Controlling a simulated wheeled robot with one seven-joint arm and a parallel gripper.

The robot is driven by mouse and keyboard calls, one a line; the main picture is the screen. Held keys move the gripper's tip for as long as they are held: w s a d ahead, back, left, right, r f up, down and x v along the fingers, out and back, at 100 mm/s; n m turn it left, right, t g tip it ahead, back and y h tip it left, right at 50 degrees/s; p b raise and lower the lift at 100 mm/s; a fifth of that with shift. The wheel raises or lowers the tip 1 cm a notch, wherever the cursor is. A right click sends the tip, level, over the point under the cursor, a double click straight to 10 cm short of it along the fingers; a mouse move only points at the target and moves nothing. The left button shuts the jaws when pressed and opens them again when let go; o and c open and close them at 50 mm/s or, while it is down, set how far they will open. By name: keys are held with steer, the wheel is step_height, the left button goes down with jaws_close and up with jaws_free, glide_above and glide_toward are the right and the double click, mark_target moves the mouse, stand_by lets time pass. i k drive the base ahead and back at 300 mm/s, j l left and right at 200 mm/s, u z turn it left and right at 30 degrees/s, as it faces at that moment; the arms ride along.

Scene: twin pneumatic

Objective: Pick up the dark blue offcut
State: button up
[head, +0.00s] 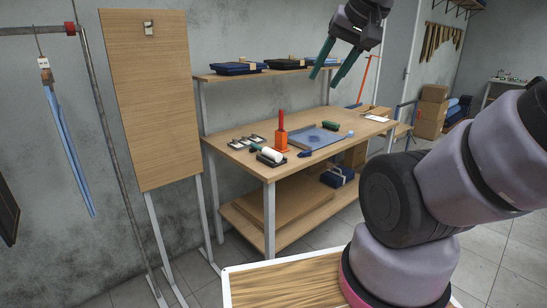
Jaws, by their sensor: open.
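My gripper (324,81) hangs at the top of the head view, in front of the upper shelf, with its two green fingers apart and nothing between them. I cannot tell for sure which thing is the dark blue offcut. A small dark blue patch (315,137) lies in the shallow grey-blue tray (330,131) on the workbench, below my gripper and well apart from it. Other dark blue things are a folded stack (232,69) on the upper shelf and a bundle with a pale strap (337,177) on the lower shelf.
The workbench (245,165) also holds an orange block with a red handle (281,133), a white roller (271,155), a blue-handled tool (306,154) and a green brush (331,125). A wooden panel (150,100) stands at left. Cardboard boxes (430,115) stand at right.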

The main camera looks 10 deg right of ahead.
mark_target(307, 153)
steer(key=z, duration=0.45)
steer(key=i+z, duration=0.45)
steer(key=i+j+z, duration=0.1)
steer(key=i+z, duration=0.35)
steer(key=i, duration=0.15)
